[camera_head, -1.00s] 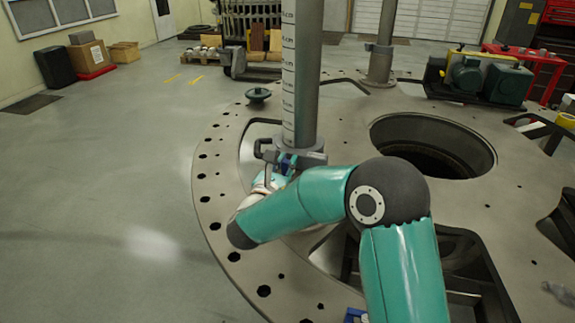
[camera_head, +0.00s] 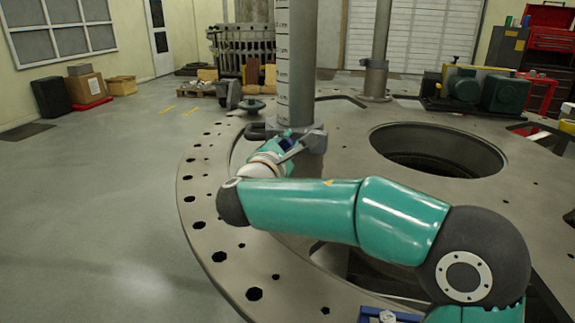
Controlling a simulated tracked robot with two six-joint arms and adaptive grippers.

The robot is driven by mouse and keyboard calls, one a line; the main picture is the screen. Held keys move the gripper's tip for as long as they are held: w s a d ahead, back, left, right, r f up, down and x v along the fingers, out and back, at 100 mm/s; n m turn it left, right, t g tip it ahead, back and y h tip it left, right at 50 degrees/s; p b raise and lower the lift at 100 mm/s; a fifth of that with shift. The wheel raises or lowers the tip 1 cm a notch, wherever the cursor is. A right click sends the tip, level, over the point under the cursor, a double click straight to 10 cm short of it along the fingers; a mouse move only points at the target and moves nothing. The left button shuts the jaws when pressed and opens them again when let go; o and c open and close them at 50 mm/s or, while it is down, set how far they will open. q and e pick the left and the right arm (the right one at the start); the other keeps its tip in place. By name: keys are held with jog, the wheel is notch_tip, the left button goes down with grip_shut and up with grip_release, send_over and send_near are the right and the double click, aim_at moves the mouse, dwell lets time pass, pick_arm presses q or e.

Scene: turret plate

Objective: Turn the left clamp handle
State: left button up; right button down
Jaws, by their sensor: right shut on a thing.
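The left clamp (camera_head: 314,138) is a grey metal collar around the foot of the tall graduated post (camera_head: 297,70). Its dark handle (camera_head: 256,131) sticks out to the left at the clamp's base. My right gripper (camera_head: 284,146) is at the left front side of the clamp, shut on the handle. The arm's wrist and links hide much of the gripper, and the fingertips are small and hard to make out. My left gripper is not in view.
The turret plate (camera_head: 208,215) has a row of holes along its left rim. A large round opening (camera_head: 440,150) lies right of the post. A second post (camera_head: 377,60) and a green motor unit (camera_head: 470,90) stand further back. Open floor (camera_head: 90,200) lies left.

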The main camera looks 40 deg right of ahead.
jog(key=shift+s+f+m+b, duration=0.1)
jog(key=shift+f+m+b, duration=0.25)
jog(key=shift+m+b, duration=1.25)
jog(key=shift+f+m+b, duration=0.4)
jog(key=shift+m+b, duration=0.65)
jog(key=shift+b, duration=1)
jog(key=shift+s+f+m+b, duration=0.1)
jog(key=shift+f+m+b, duration=0.25)
jog(key=shift+m+b, duration=1.25)
jog(key=c, duration=1.1)
grip_release()
jog(key=shift+r, duration=0.2)
jog(key=shift+s, duration=0.1)
